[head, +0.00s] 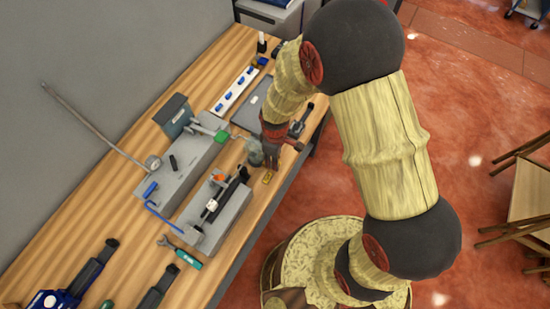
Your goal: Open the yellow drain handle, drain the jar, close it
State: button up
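A small yellow piece, which looks like the drain handle (267,177), shows low at the front edge of the bench, just below my gripper. A greyish clear jar (254,151) stands directly left of my gripper and is partly hidden by it. My gripper (272,162) points down beside the jar, with its fingertips close above the yellow handle. I cannot tell whether it touches the handle or jar. The fingers are small and dark here, so their opening is unclear. The level in the jar is too small to read.
A grey fixture block (212,216) with a black rod lies left of the jar. Behind it is another grey block (178,172) with a green-tipped part (221,137). A wrench (179,251) and dark clamps lie on the wooden bench (60,245).

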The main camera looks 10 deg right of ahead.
jog(key=c, duration=0.6)
grip_shut()
jog(key=shift+s+a+m, duration=0.1)
jog(key=shift+s+m, duration=0.1)
jog(key=shift+m, duration=0.7)
jog(key=o, duration=0.7)
grip_release()
jog(key=shift+o, duration=0.2)
